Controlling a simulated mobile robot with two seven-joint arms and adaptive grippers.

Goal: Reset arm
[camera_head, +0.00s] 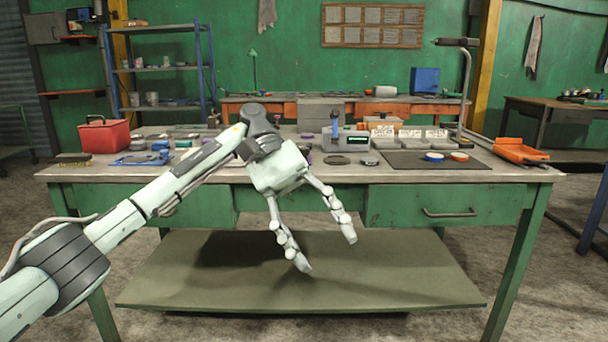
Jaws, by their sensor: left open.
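My left arm comes in from the lower left and reaches up in front of the workbench. Its gripper (327,254) hangs at the bench's front edge with the fingers pointing down and slightly right. The two fingers are spread apart, with nothing between them. The fingertips are below the tabletop level, in front of the drawers and lower shelf. My right gripper is not in view.
The green workbench (500,176) holds a red toolbox (104,135), a blue tool (141,159), a dark mat (400,160) with tape rolls, and an orange tray (520,152). Its lower shelf (170,285) is bare. A blue shelf rack (165,68) stands behind.

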